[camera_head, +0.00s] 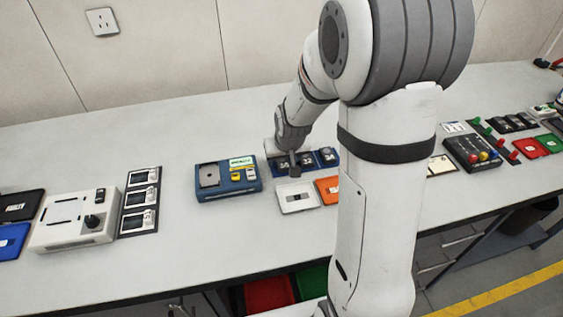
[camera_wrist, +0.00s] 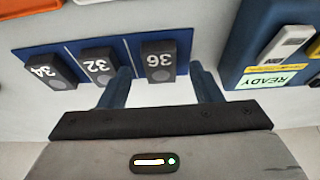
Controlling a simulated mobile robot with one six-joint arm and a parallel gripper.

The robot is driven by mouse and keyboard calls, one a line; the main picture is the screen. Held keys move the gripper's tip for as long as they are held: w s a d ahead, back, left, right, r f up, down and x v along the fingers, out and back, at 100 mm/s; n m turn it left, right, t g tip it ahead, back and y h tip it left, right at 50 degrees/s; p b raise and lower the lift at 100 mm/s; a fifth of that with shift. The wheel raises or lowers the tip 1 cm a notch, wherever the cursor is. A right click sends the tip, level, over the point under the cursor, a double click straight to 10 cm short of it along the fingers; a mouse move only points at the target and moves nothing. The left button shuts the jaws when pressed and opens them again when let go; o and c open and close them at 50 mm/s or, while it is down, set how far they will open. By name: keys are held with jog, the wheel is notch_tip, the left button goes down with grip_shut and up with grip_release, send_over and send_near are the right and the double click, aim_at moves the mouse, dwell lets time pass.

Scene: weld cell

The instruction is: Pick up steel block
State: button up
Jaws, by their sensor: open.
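Three dark steel blocks sit in a row on a blue tray (camera_wrist: 129,47), marked 36, 32 and 34. The block marked 36 (camera_wrist: 159,60) lies between the two fingers of my gripper (camera_wrist: 160,76) in the wrist view. The fingers are open, with a gap on both sides of it. The block marked 32 (camera_wrist: 99,66) is just left of the left finger, and the block marked 34 (camera_wrist: 55,71) is farther left. In the head view my gripper (camera_head: 295,168) is over the left part of the tray and partly hides the block there.
A blue device with a READY label (camera_wrist: 268,79) stands close to the right of the right finger. In the head view, a white tray (camera_head: 297,208) and an orange tray (camera_head: 327,190) lie in front. Bare table (camera_head: 180,235) lies to the left front.

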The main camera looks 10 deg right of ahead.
jog(key=shift+w+f, duration=0.2)
jog(key=shift+f, duration=0.35)
jog(key=shift+c, duration=0.2)
jog(key=c, duration=1.2)
